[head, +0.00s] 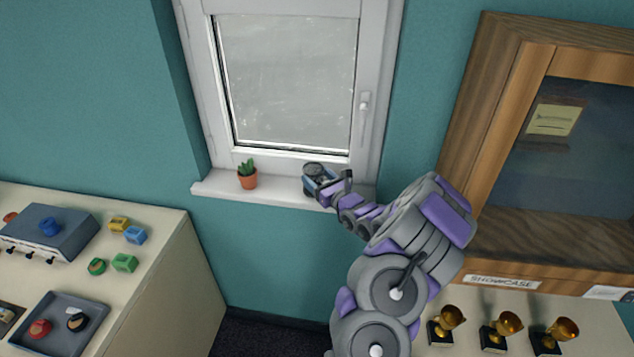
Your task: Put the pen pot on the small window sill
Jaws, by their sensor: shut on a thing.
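The small window sill (213,187) is a white ledge under the window in the middle of the head view. My gripper (323,184) is at the right part of the sill, shut on the pen pot (315,171), a dark round pot with a bluish side. The pot looks upright. The gripper and arm hide part of it and the right end of the sill. I cannot tell whether its base touches the sill.
A potted cactus (248,176) stands on the sill left of the pen pot, with a gap between. The closed window (288,75) is behind. A table with blocks and a tray (91,309) is at left. A wooden showcase (497,90) and several trophies (500,329) are at right.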

